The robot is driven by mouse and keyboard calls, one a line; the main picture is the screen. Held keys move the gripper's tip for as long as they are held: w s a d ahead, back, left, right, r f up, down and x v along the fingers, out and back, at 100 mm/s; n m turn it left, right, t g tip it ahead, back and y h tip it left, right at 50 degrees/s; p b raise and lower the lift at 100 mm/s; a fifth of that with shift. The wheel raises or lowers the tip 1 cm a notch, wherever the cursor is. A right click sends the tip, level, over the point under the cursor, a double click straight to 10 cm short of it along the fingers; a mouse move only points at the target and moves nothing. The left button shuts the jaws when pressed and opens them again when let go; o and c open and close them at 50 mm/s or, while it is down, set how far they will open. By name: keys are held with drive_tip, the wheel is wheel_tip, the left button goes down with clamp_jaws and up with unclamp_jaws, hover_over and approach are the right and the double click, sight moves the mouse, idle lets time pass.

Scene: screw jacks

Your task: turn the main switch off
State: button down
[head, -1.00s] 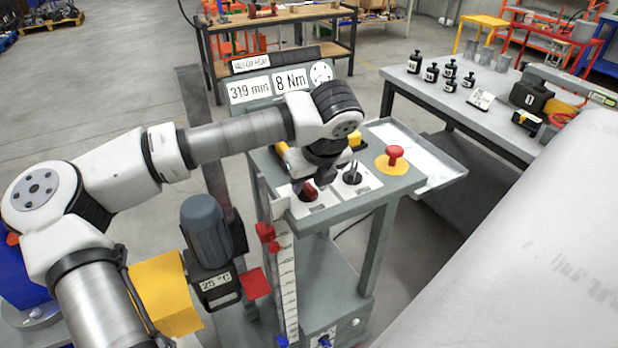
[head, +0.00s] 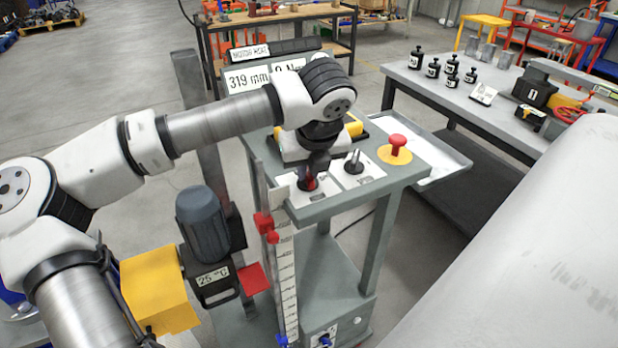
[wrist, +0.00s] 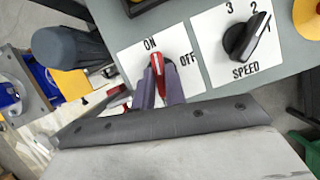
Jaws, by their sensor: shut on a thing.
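The main switch is a red knob with a white pointer line (wrist: 157,66) on a white plate marked ON and OFF (wrist: 128,62). In the wrist view its pointer faces the ON mark, with OFF to its right. My gripper (wrist: 160,90) has one finger on each side of the knob and is shut on it. In the head view the red knob (head: 307,185) shows at the console's front left, partly covered by my gripper (head: 314,172), which comes down from above.
A black speed knob (wrist: 240,40) sits right of the switch. Beyond it is a red mushroom button (head: 397,143) on a yellow disc. A grey motor (head: 203,222) stands left of the console. A bench with black weights (head: 452,70) is at the right.

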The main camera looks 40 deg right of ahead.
drive_tip(key=m+b, duration=0.1)
drive_tip(key=m+h+b, duration=0.1)
drive_tip(key=m+b, duration=0.1)
drive_tip(key=b, duration=0.1)
drive_tip(key=shift+a+f+m+g, duration=0.1)
drive_tip(key=shift+f+m+g, duration=0.15)
drive_tip(key=shift+m+g, duration=0.05)
drive_tip(key=m+b, duration=0.1)
drive_tip(key=m+g+h+b, duration=0.1)
drive_tip(key=m, duration=0.1)
drive_tip(key=shift+w+r+m, duration=0.15)
drive_tip(key=shift+r+m, duration=0.05)
drive_tip(key=shift+m, duration=0.1)
drive_tip(key=m+g, duration=0.1)
drive_tip(key=m, duration=0.1)
drive_tip(key=m+g, duration=0.1)
drive_tip(key=m, duration=0.1)
drive_tip(key=shift+w+a+r+h, duration=0.1)
drive_tip(key=shift+r+h, duration=0.05)
drive_tip(key=shift+h, duration=0.25)
drive_tip(key=shift+w+m+g+p, duration=0.1)
drive_tip(key=shift+m+g+p, duration=0.5)
drive_tip(key=shift+m, duration=1.6)
drive_tip(key=c, duration=1.4)
unclamp_jaws()
drive_tip(key=shift+c, duration=0.2)
drive_tip(key=v, duration=1.3)
drive_tip(key=shift+w+r+b, duration=0.2)
drive_tip(key=shift+r+b, duration=0.2)
